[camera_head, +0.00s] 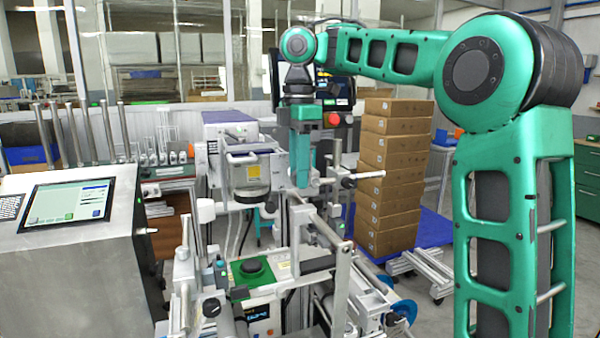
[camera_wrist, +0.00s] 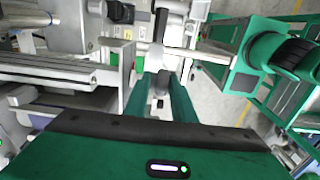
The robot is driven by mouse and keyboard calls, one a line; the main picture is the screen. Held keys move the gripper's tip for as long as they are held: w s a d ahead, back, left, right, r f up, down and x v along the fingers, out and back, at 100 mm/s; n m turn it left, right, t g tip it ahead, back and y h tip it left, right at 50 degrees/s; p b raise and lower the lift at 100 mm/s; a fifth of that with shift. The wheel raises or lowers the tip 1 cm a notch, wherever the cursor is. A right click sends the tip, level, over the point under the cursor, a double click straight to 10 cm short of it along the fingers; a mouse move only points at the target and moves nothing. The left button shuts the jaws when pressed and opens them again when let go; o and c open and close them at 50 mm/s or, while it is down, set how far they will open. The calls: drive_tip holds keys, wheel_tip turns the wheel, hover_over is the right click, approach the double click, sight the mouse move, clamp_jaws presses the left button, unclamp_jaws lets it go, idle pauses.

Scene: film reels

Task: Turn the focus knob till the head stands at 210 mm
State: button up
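My gripper (camera_head: 303,180) points down beside a white and purple machine unit (camera_head: 230,150). Its two green fingers (camera_wrist: 160,98) show apart in the wrist view. A small grey and black knob-like part (camera_wrist: 160,84) shows in the gap between them; I cannot tell whether the fingers touch it or whether it is the focus knob. A grey post with a dark section (camera_wrist: 161,25) stands beyond it. In the head view a dark clamp knob (camera_head: 348,182) on a metal rod is right of the fingers. No millimetre scale is readable, so the head's height cannot be told.
Metal rails and brackets (camera_head: 325,225) crowd the space below the gripper. A green box with a round knob (camera_head: 254,266) sits lower left. A steel cabinet with a screen (camera_head: 70,203) stands at left. Stacked cartons (camera_head: 390,180) stand behind at right.

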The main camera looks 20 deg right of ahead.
clamp_jaws()
drive_tip(key=shift+s+a+f+h, duration=0.1)
drive_tip(key=shift+a+h, duration=0.05)
drive_tip(key=shift+h, duration=1.45)
drive_tip(key=o, duration=0.6)
unclamp_jaws()
drive_tip(key=shift+s+r, duration=0.1)
drive_tip(key=shift+r, duration=0.2)
drive_tip(key=shift+c, duration=0.2)
drive_tip(key=shift+a+f, duration=0.1)
drive_tip(key=shift+f, duration=0.05)
drive_tip(key=v, duration=1)
drive_tip(key=shift+w+r, duration=0.2)
drive_tip(key=shift+r, duration=0.15)
